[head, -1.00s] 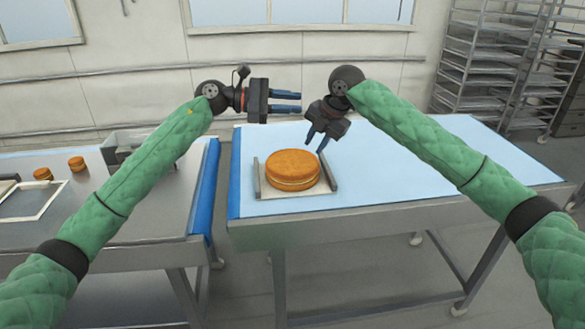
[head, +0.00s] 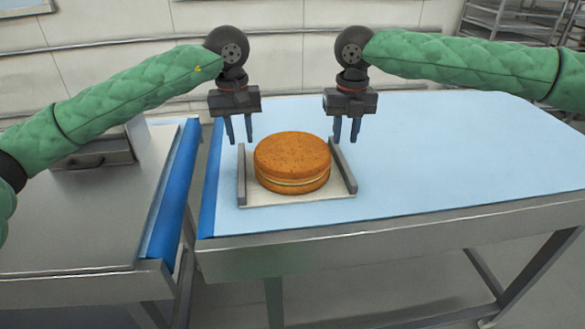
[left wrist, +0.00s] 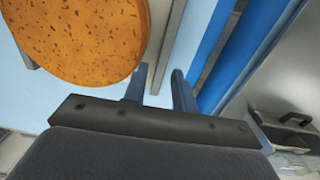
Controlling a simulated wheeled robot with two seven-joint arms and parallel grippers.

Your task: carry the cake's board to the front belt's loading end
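The cake (head: 292,162), round and brown with a pale filling line, sits on a pale board (head: 290,200) with a grey raised rail along its left and right sides. The board lies on the light blue table top near its left end. My left gripper (head: 239,136) points down with fingers apart, above the far end of the left rail (head: 242,175). In the left wrist view the open fingers (left wrist: 160,85) frame that rail (left wrist: 172,45), with the cake (left wrist: 85,35) beside them. My right gripper (head: 346,137) points down, fingers slightly apart, above the right rail's far end (head: 337,150).
A blue-edged roller (head: 172,195) ends the steel bench at left, with a narrow gap between it and the blue table. A metal box with a handle (head: 100,152) stands on that bench. The blue table (head: 470,150) is clear to the right.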

